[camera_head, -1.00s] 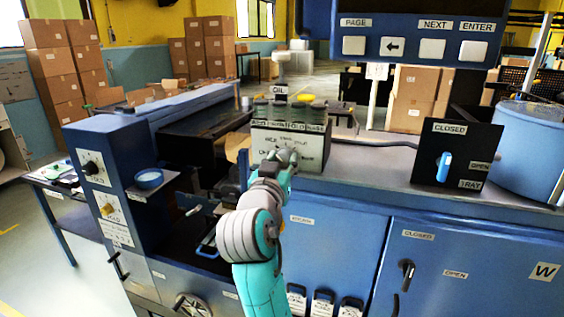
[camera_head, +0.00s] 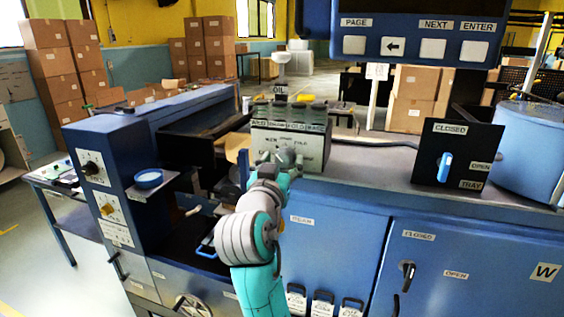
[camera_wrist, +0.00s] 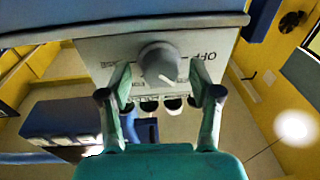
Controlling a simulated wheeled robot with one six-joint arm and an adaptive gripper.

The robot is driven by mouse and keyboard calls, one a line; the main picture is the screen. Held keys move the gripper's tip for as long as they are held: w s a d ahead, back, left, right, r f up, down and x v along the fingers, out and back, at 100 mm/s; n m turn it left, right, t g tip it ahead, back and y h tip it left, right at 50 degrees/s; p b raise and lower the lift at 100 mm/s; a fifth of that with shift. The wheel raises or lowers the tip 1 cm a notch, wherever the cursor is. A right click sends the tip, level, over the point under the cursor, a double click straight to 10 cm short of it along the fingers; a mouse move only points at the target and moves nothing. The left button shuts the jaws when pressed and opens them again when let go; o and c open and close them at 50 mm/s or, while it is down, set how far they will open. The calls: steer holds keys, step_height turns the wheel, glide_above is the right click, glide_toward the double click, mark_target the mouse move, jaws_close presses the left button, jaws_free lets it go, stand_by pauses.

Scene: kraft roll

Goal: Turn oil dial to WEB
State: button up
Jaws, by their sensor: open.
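OFF is readable right of the knob; I cannot make out a WEB label. My gripper (camera_wrist: 160,78) is open, one finger on each side of the knob; contact is unclear. In the head view my gripper (camera_head: 286,158) is at the box front, and my wrist hides part of it.
A CLOSED/OPEN tray panel (camera_head: 456,155) with a blue handle stands to the right. A blue drum (camera_head: 530,150) is beyond it. A display with buttons (camera_head: 415,45) hangs above. The counter right of the box is mostly clear.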

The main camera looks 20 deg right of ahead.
steer(key=v, duration=1.1)
steer(key=shift+s+a, duration=0.15)
steer(key=shift+s, duration=0.05)
steer(key=s+d+f+n+t+y, duration=0.1)
steer(key=s+f+n+y, duration=0.25)
steer(key=f, duration=0.75)
steer(key=s+d+f+n+y, duration=0.1)
steer(key=s+f+n+y, duration=0.2)
steer(key=f, duration=0.9)
steer(key=s+d+f+n+g+y, duration=0.1)
steer(key=s+f+n+y, duration=0.2)
steer(key=s+f, duration=0.85)
steer(key=s+d+m+g, duration=0.1)
steer(key=s+d+m, duration=0.2)
steer(key=s, duration=2.2)
steer(key=shift+s+f, duration=0.25)
steer(key=shift+f, duration=0.15)
